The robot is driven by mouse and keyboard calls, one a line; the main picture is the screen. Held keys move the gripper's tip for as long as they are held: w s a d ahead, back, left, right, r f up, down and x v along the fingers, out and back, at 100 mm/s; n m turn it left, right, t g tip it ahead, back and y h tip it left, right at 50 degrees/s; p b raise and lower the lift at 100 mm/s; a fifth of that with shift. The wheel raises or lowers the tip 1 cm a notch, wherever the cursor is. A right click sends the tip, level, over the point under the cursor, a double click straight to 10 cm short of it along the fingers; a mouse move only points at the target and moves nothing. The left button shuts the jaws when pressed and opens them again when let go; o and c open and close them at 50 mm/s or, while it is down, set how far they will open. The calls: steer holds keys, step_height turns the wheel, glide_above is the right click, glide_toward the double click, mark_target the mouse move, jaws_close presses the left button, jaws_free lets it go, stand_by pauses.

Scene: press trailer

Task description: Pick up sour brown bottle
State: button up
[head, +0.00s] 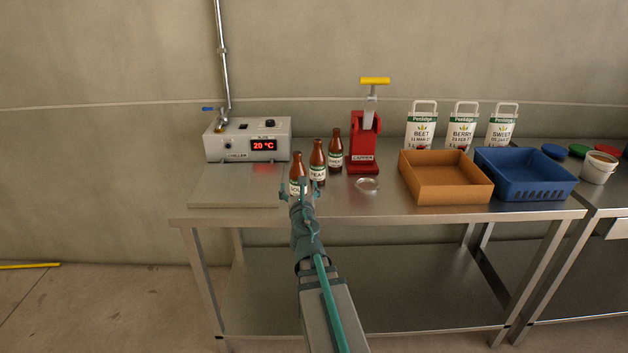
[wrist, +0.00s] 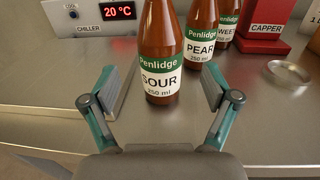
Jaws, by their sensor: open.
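The sour brown bottle (wrist: 160,60) stands upright on the steel table, its green and white label reading SOUR. In the head view the sour bottle (head: 297,172) is partly hidden by my gripper (head: 298,190). In the wrist view my gripper (wrist: 158,95) is open, with one finger on each side of the picture. The sour bottle stands just beyond the fingertips, roughly centred between them. Nothing is held.
The pear bottle (wrist: 202,32) stands close behind and right, with a third brown bottle (head: 335,150) beyond. A red capper (head: 363,145), chiller (head: 248,140), orange box (head: 445,190) and blue crate (head: 527,187) share the steel table (head: 240,193). Bare tabletop lies in front.

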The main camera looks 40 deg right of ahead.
steer(key=shift+x, duration=0.8)
steer(key=x, duration=0.5)
steer(key=c, duration=1.5)
jaws_close()
steer(key=shift+r, duration=0.2)
